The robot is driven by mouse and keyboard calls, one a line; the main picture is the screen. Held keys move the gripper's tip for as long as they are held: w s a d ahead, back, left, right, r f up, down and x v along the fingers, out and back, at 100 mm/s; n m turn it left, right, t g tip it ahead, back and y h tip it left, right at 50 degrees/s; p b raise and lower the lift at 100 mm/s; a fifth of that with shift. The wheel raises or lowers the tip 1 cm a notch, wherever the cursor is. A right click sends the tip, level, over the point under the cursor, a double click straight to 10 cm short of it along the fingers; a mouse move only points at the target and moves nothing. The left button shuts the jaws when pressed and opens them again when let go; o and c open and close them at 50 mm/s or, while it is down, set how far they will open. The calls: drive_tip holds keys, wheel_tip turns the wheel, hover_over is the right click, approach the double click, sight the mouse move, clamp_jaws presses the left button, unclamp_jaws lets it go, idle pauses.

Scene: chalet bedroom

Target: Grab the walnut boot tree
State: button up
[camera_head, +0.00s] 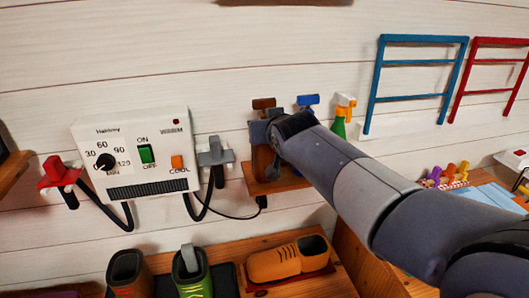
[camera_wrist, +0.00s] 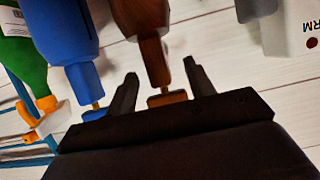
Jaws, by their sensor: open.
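The walnut boot tree, dark brown, stands on a small wooden wall shelf (camera_head: 288,184). In the head view its knob (camera_head: 263,103) shows above my gripper (camera_head: 272,132), and my arm hides part of its body. In the wrist view the walnut boot tree (camera_wrist: 152,58) hangs down into the picture, its narrow neck between the two fingers of my gripper (camera_wrist: 160,80) and its knob close to the palm. The fingers are open, with a visible gap on both sides of the neck.
A blue boot tree (camera_wrist: 72,45) is close beside the left finger. A green bottle with an orange nozzle (camera_head: 341,118) stands beyond it. A white dryer box (camera_head: 135,150) with hoses is on the wall at left. Shoes (camera_head: 288,261) stand on the bench below.

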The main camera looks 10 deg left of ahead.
drive_tip(key=shift+w+a+p, duration=0.15)
drive_tip(key=shift+w+p, duration=0.2)
drive_tip(key=shift+w, duration=0.15)
drive_tip(key=p+x, duration=0.1)
drive_tip(key=x, duration=0.2)
drive_tip(key=shift+w+r, duration=0.1)
drive_tip(key=shift+w, duration=0.1)
drive_tip(key=shift+w+a+f, duration=0.15)
drive_tip(key=shift+w+f, duration=0.15)
drive_tip(key=shift+w, duration=0.2)
clamp_jaws()
drive_tip(key=shift+r, duration=0.1)
